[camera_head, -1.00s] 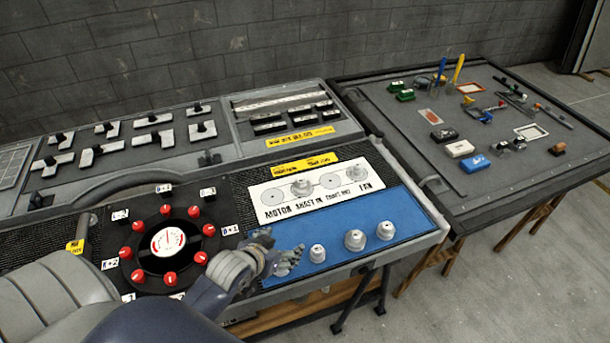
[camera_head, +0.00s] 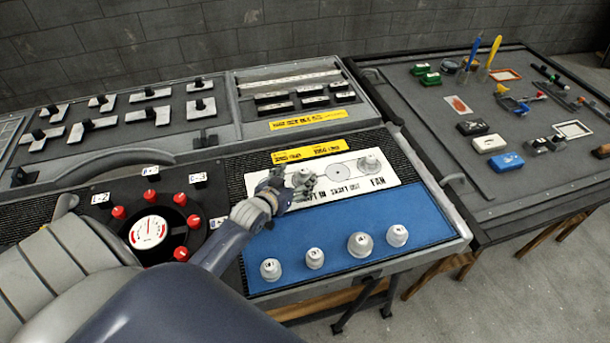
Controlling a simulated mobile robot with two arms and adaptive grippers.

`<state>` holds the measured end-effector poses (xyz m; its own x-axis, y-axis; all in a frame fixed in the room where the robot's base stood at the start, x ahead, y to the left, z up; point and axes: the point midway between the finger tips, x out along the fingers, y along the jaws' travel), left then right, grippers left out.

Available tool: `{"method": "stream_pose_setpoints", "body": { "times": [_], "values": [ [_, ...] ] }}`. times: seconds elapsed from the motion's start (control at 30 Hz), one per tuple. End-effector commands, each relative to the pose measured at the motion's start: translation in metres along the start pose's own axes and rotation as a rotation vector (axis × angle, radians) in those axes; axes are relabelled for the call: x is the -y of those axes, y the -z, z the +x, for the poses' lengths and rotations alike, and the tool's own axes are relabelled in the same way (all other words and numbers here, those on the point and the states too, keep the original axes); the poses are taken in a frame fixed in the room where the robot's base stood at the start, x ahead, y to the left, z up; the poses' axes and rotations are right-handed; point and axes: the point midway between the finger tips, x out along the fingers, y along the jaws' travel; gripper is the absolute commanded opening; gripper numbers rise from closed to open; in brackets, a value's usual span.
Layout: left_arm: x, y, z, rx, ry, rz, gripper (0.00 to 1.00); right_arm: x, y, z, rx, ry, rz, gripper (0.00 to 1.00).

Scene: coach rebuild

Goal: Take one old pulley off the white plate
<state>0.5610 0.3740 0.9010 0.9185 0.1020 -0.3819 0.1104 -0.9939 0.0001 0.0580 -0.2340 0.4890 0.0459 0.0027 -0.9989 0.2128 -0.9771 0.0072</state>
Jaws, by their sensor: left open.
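The white plate (camera_head: 352,161) lies on the bench, with printed lettering and circle outlines. One grey pulley (camera_head: 370,164) stands at its right end, by the word FAN. Another grey pulley (camera_head: 302,176) stands left of the middle, partly hidden by my left gripper (camera_head: 300,187). My left gripper is open, with its fingers right at this pulley. I cannot tell whether they touch it. Several pale pulleys (camera_head: 360,245) stand in a row on the blue mat (camera_head: 345,222) in front of the plate. My right gripper is out of view.
A dial panel with red knobs (camera_head: 148,232) is left of the plate. A yellow label strip (camera_head: 310,151) lies behind it. A dark table (camera_head: 455,185) with small parts and tools stands at the right. The back part of the blue mat is clear.

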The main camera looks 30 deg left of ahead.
Motion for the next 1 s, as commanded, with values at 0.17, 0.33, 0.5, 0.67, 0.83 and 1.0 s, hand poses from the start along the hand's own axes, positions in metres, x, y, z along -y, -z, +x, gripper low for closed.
{"method": "stream_pose_setpoints", "body": {
  "times": [0.17,0.33,0.5,0.67,0.83,1.0],
  "values": [
    [0.0,0.0,0.007,0.002,0.0,0.0,0.7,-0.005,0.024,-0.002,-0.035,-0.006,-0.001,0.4],
    [-0.002,0.004,0.022,0.001,0.0,-0.001,0.7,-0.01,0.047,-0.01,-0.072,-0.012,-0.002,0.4],
    [-0.004,0.004,0.042,0.002,0.0,-0.001,0.7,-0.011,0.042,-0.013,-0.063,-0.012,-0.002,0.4],
    [-0.003,0.004,0.054,0.001,0.0,0.0,0.7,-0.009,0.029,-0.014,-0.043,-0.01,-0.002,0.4],
    [-0.003,0.003,0.057,0.002,0.0,0.0,0.7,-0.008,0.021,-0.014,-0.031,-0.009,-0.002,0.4],
    [-0.003,0.003,0.057,0.002,0.0,0.0,0.68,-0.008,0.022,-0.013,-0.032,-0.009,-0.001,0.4]
  ]
}}
